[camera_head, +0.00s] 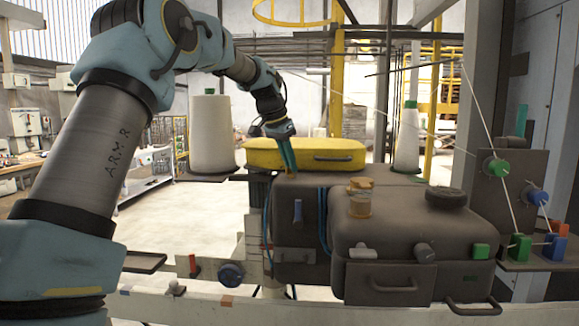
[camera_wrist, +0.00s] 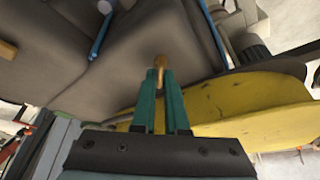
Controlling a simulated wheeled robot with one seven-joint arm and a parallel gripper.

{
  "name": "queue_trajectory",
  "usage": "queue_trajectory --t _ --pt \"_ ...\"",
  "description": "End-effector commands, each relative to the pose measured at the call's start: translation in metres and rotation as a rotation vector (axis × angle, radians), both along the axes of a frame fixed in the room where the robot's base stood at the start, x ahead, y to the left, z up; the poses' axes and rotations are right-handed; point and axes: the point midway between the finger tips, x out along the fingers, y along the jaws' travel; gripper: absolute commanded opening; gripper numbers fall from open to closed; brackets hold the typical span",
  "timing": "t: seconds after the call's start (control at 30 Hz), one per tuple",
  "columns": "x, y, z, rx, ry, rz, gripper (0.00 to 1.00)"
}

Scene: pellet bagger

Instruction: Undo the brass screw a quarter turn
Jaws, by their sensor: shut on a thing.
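In the head view my gripper (camera_head: 290,170) points down at the back left of the dark grey machine (camera_head: 300,190), in front of the yellow cover. The screw cannot be made out there.
The yellow cover (camera_head: 305,155) lies close behind my gripper. An amber knob-like part (camera_head: 359,198) and a round black cap (camera_head: 446,197) stand on the front housing. A blue lever (camera_head: 298,211) is on its left side. White thread cones (camera_head: 211,135) stand behind.

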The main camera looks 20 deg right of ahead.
Motion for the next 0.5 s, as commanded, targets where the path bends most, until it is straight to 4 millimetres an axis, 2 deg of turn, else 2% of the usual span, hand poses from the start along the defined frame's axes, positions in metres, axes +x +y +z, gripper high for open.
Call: queue_trajectory --t 0.5 --pt "-0.0033 -0.0019 0.0005 0.004 -0.001 0.467 0.00"
